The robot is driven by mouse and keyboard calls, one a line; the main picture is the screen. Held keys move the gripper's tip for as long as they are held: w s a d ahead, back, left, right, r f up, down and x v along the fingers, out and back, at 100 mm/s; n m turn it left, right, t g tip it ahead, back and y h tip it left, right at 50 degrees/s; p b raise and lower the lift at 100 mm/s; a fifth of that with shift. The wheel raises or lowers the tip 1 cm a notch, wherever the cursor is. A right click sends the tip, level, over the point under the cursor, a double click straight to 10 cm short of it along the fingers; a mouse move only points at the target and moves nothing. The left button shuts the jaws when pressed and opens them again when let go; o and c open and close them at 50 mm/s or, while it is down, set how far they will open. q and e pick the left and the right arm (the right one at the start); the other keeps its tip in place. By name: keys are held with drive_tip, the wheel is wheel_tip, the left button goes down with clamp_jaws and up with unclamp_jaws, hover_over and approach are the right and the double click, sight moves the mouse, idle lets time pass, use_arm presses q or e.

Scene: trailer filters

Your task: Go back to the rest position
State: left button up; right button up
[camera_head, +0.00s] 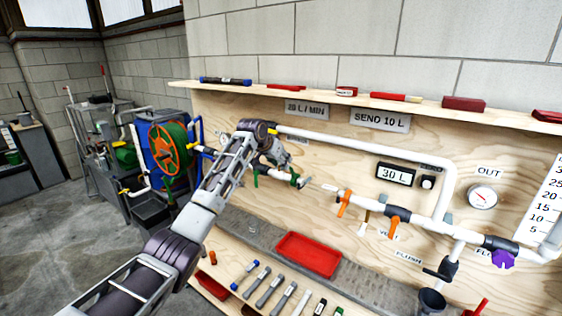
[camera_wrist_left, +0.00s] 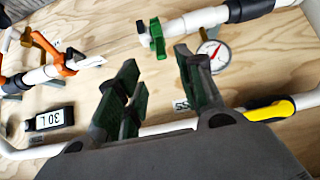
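My left arm comes in from the left in the head view and ends in my left gripper (camera_head: 290,168), close to the pipe board. In the left wrist view the two fingers of my left gripper (camera_wrist_left: 157,66) stand apart with nothing held between them. A green valve handle (camera_wrist_left: 157,38) on the pipe lies beyond the fingertips. An orange valve (camera_wrist_left: 50,52) shows at the left of that view and also in the head view (camera_head: 344,203). My right gripper is out of view.
The plywood board carries pipes, a 30 L display (camera_head: 396,174) and a gauge (camera_head: 483,197). A shelf (camera_head: 300,97) with several items runs above. A red tray (camera_head: 308,255) and several cylindrical parts lie below. A hose reel (camera_head: 168,149) stands behind left; floor (camera_head: 60,230) is open.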

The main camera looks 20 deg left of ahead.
use_arm(q)
drive_tip(key=shift+f, duration=0.1)
drive_tip(key=s+a+f+n+g+y, duration=0.1)
drive_tip(key=s+f, duration=0.1)
drive_tip(key=f, duration=1.3)
drive_tip(key=s+a+f+g, duration=0.1)
drive_tip(key=s+f, duration=0.1)
drive_tip(key=f, duration=1.2)
drive_tip(key=s+a+f+n+g+y, duration=0.1)
drive_tip(key=s+f, duration=0.7)
drive_tip(key=f, duration=0.5)
drive_tip(key=s+f, duration=0.8)
drive_tip(key=f, duration=0.6)
drive_tip(key=s+f+g, duration=0.2)
drive_tip(key=s+f, duration=1)
drive_tip(key=s, duration=0.2)
drive_tip(key=s+f, duration=0.5)
drive_tip(key=s, duration=0.9)
drive_tip(key=s+f+g, duration=0.1)
drive_tip(key=s+f, duration=0.4)
drive_tip(key=s, duration=1)
drive_tip(key=s+f+g, duration=0.1)
drive_tip(key=s+f, duration=0.4)
drive_tip(key=s, duration=1)
drive_tip(key=shift+d+f+m+y, duration=0.25)
drive_tip(key=shift+d+m+y, duration=0.1)
drive_tip(key=shift+m+y, duration=0.05)
drive_tip(key=shift+w, duration=0.1)
